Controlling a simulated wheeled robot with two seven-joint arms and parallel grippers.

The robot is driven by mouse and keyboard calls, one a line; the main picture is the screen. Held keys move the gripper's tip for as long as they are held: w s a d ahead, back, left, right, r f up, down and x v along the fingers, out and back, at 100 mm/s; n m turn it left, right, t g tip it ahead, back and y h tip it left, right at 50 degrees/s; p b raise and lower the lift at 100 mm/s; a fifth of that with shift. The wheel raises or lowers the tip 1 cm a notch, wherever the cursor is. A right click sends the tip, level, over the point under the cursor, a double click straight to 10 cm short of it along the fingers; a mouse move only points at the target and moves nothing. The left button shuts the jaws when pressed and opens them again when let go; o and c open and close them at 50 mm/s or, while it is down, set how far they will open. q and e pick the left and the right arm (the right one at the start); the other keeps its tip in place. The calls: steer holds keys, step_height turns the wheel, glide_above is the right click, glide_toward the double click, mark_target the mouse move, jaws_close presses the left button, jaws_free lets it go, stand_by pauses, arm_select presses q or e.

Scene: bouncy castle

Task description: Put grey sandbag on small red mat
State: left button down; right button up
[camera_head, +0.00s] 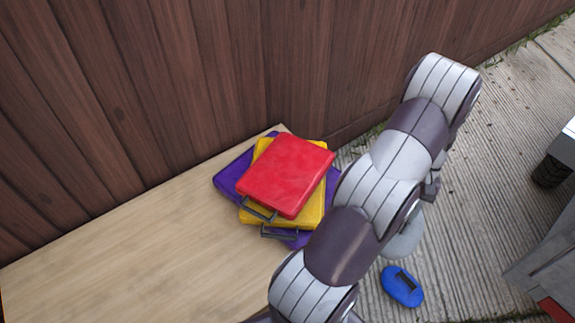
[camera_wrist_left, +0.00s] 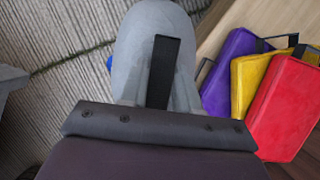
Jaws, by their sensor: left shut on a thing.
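The grey sandbag (camera_wrist_left: 140,40) is held in my left gripper (camera_wrist_left: 163,78), which is shut on it in the left wrist view. In the head view the grey sandbag (camera_head: 404,241) shows only partly beside my left arm, which hides the rest and the fingertips. The small red mat (camera_head: 287,172) lies flat on top of a yellow mat and a purple mat, to the left of the sandbag. The red mat also shows at the right of the left wrist view (camera_wrist_left: 284,108). My right gripper is not in view.
The yellow mat (camera_head: 313,212) and purple mat (camera_head: 231,178) are stacked at the corner of a wooden surface (camera_head: 150,250), otherwise bare where visible. A brown wooden wall (camera_head: 180,90) stands behind. A blue object (camera_head: 402,287) lies on the grey ground. A black wheel (camera_head: 552,170) shows at right.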

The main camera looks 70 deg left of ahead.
arm_select(q)
steer(key=a+r+n+p, duration=0.1)
steer(key=n, duration=0.1)
steer(key=a+r+n+t+p, duration=0.1)
steer(key=n, duration=0.1)
steer(key=shift+w+r+h, duration=0.2)
steer(key=shift+h, duration=0.2)
steer(key=s+a+r+n+t+y+p, duration=0.2)
steer(key=a+r+n+t+p, duration=0.25)
steer(key=a+n, duration=0.65)
steer(key=s+a+r+n+t+y+p, duration=0.3)
steer(key=a+n+p, duration=0.35)
steer(key=n, duration=0.85)
steer(key=s+a+n+g+y, duration=0.2)
steer(key=s+a+n+y, duration=0.15)
steer(key=s+n, duration=0.45)
steer(key=s+a+f+n, duration=0.1)
steer(key=s+a+f, duration=0.1)
steer(key=a+f, duration=0.2)
steer(key=s+a+f+b, duration=0.1)
steer(key=s+a+f, duration=0.2)
steer(key=a+f, duration=0.2)
steer(key=shift+s+f+n+h, duration=0.35)
steer(key=shift+f+n, duration=0.05)
steer(key=shift+f, duration=0.25)
steer(key=shift+g, duration=0.25)
